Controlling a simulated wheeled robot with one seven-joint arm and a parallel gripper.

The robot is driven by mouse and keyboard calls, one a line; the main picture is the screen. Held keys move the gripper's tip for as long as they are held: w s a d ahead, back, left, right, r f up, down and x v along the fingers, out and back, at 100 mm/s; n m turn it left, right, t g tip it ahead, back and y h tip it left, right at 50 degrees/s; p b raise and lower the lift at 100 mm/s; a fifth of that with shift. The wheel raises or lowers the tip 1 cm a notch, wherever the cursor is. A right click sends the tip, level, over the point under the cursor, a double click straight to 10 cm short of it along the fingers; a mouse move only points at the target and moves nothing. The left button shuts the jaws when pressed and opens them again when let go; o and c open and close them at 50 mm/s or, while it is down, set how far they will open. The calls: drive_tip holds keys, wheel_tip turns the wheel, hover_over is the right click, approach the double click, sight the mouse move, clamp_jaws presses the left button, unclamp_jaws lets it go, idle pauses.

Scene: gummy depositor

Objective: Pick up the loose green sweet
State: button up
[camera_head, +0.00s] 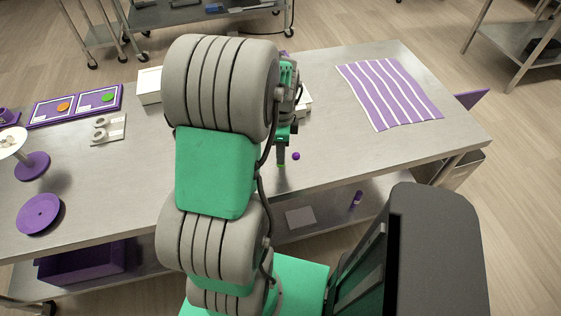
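My gripper (281,160) points down over the steel table near its front edge, mostly hidden behind my own arm. Its fingers are too small and overlapped to show whether they are apart. I cannot make out a loose green sweet on the bare table; my arm hides part of the middle. A small green round thing (109,97) lies on the right part of a purple tray (85,97) at the left back. I cannot tell whether it is a sweet or a marking.
An orange round thing (63,106) is on the same tray. A purple-and-white striped cloth (388,94) covers the right back. White rolls (101,128), a purple-based stand (33,166) and a purple disc (40,213) are left. The table right of the gripper is mostly clear.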

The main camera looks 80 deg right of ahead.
wheel_tip(320, 180, down, 5)
drive_tip(key=shift+w+r+p, duration=0.15)
drive_tip(key=shift+r+p, duration=0.05)
drive_tip(key=shift+p, duration=0.15)
clamp_jaws()
idle(0.3)
